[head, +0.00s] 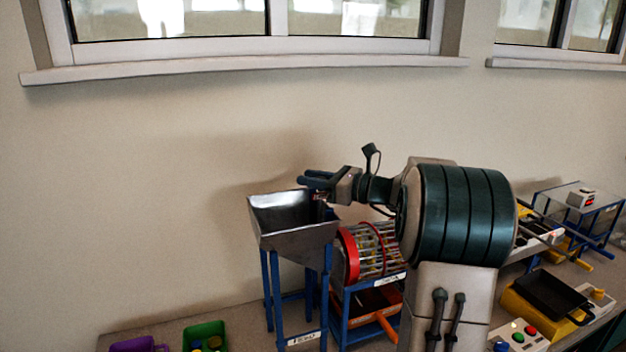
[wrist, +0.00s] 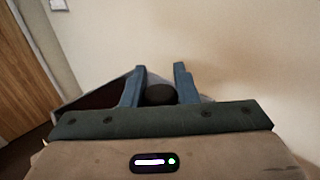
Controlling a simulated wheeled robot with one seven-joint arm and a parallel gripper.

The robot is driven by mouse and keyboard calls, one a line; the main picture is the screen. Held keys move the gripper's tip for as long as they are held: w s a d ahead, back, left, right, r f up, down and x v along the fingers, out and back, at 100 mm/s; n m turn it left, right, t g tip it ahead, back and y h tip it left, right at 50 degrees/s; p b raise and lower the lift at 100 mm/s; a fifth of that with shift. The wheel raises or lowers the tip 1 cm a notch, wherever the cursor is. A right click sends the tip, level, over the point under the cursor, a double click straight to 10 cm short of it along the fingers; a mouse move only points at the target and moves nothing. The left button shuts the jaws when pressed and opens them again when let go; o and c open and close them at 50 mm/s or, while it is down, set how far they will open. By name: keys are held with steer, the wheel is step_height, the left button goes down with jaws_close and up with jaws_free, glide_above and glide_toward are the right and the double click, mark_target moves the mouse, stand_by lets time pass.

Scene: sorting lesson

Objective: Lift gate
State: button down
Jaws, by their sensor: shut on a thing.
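The metal feed hopper (head: 285,239) stands on blue legs near the middle of the head view, its open top facing up. My gripper (head: 316,183) is over the hopper's right rim, reached in from the right. In the wrist view, the blue fingers of my gripper (wrist: 158,80) are on either side of a dark rounded knob (wrist: 160,94), which I take for the gate's handle. The gripper is shut on it. The gate's plate is hidden behind the hopper wall and my arm, so its height cannot be told. Part of the hopper (wrist: 95,98) shows left of the fingers.
A red-rimmed barred drum (head: 350,254) on a blue stand is close right of the hopper. Purple (head: 133,344) and green (head: 204,331) bins are at the lower left. A yellow device with a black tray (head: 550,292) is at right. The wall is behind.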

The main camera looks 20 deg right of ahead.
step_height(320, 180, up, 7)
steer(key=p, duration=0.4)
steer(key=shift+r+p, duration=0.2)
steer(key=shift+p, duration=0.1)
steer(key=c, duration=1.2)
jaws_free()
steer(key=shift+o, duration=0.2)
steer(key=shift+f, duration=0.1)
steer(key=shift+s+d, duration=0.15)
steer(key=shift+d, duration=0.05)
steer(key=b+v, duration=0.2)
steer(key=v, duration=1.1)
steer(key=shift+s+b, duration=0.15)
steer(key=shift+b, duration=0.2)
steer(key=shift+d, duration=0.1)
